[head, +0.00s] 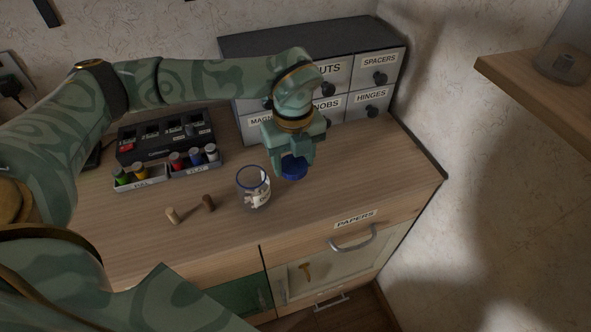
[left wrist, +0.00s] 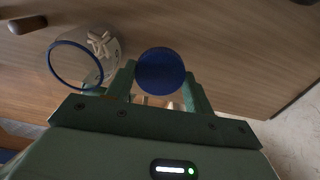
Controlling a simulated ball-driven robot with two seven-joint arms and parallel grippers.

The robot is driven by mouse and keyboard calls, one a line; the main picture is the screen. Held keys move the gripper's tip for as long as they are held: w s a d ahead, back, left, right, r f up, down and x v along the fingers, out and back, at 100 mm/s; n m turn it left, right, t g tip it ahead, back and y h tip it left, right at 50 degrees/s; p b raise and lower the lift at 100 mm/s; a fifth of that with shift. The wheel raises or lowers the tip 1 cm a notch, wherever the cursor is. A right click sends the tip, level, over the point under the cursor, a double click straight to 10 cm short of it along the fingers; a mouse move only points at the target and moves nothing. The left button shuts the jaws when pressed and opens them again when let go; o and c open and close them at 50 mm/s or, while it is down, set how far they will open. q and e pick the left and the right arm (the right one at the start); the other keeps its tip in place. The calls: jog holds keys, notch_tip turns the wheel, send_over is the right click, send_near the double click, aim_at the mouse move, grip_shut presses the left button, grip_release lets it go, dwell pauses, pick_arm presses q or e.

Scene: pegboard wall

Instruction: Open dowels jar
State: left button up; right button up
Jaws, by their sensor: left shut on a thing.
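The dowels jar (head: 253,188) is a clear glass jar with a blue rim, standing open on the wooden counter. In the left wrist view the jar (left wrist: 92,58) shows pale dowels inside. My left gripper (head: 291,162) is just right of the jar and above the counter. It is shut on the round blue lid (head: 294,168), which is apart from the jar. In the left wrist view the lid (left wrist: 160,71) sits between the two fingers. My right gripper does not show.
A charger rack (head: 165,136) and trays of coloured bottles are at the back left. A labelled drawer cabinet (head: 345,76) stands behind. Counter right of the lid is clear.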

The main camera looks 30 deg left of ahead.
aim_at(295, 170)
pick_arm(q)
jog(key=shift+w+a+f+b, duration=0.15)
jog(key=shift+w+f, duration=0.25)
jog(key=shift+f, duration=0.15)
jog(key=shift+w+a+f+b, duration=0.15)
jog(key=shift+w+f, duration=0.2)
jog(key=shift+f, duration=0.15)
jog(key=f, duration=0.1)
jog(key=f+b, duration=0.1)
jog(key=f, duration=0.1)
jog(key=shift+w+a+f, duration=0.15)
jog(key=shift+w+f, duration=0.1)
jog(key=shift+f, duration=0.15)
jog(key=shift+r, duration=0.1)
jog(key=o, duration=1.1)
jog(key=shift+c, duration=0.2)
